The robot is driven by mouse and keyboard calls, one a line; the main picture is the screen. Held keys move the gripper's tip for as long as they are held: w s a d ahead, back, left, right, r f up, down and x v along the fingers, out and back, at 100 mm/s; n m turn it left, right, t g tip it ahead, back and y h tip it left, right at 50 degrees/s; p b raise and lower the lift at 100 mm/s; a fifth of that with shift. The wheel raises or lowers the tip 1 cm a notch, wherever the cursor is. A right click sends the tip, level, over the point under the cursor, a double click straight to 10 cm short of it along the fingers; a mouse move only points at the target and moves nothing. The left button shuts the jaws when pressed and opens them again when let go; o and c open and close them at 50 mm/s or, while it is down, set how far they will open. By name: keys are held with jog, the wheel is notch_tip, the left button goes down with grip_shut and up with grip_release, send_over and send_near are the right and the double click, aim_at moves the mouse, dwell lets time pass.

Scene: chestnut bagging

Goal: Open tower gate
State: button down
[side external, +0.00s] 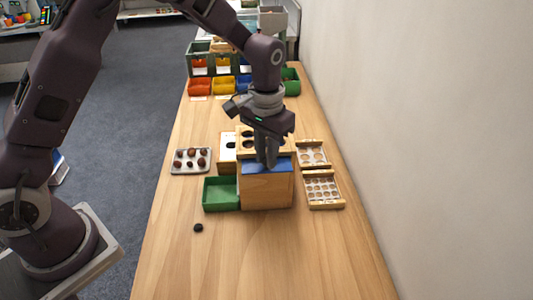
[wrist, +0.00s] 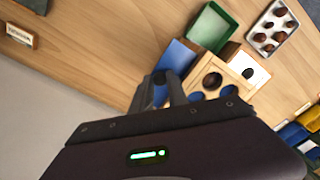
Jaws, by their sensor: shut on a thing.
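The wooden tower (side external: 266,193) stands upright mid-table, with round holes in its top. A blue panel (side external: 266,167), which looks like the tower gate, sits at its upper front edge; it also shows in the wrist view (wrist: 178,57). My gripper (side external: 266,162) points down at the top of the tower, its fingertips at the blue panel. In the wrist view my gripper (wrist: 166,80) has its fingers close together on the panel's edge. The exact contact is hidden between the fingers.
A green bin (side external: 221,194) stands left of the tower. A tray of chestnuts (side external: 190,170) lies farther left. Two wooden-framed hole plates (side external: 323,188) lie right. A small black disc (side external: 198,227) lies in front. Coloured bins (side external: 224,86) stand behind. The table front is mostly clear.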

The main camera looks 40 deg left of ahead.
jog(key=s+d, duration=0.6)
dwell(0.3)
jog(key=c, duration=1.6)
grip_release()
jog(key=shift+r, duration=0.1)
notch_tip(320, 180, up, 7)
